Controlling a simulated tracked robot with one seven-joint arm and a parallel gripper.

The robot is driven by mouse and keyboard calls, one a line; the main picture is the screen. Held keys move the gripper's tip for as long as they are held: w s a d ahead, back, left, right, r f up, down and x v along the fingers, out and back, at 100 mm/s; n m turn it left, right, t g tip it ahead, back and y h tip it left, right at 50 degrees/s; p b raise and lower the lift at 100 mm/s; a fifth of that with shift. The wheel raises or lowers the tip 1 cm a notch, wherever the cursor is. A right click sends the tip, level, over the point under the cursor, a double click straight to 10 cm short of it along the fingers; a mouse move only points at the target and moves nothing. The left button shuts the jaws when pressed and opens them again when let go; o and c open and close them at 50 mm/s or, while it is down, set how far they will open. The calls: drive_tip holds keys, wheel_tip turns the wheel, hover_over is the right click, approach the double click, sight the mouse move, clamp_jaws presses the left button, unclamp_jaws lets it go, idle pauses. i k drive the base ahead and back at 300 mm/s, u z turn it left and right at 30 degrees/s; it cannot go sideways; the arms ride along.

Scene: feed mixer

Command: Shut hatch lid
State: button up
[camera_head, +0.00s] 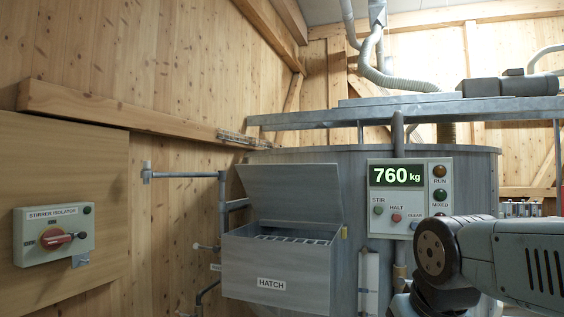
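The hatch is a grey metal box (270,268) labelled "HATCH" on the front of the mixer drum, left of the control panel. Its lid (292,192) stands raised and open, leaning back, with the box's opening uncovered in front of it. A slatted grate (290,240) shows inside the opening. My arm enters from the lower right, in front of the drum. My gripper is outside the view, so its state does not show.
A stirrer isolator (54,234) with a red knob is on the left wall. Pipes (186,174) run left of the hatch. The space before the hatch looks clear.

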sight(296, 192)
drive_tip(key=i, duration=0.85)
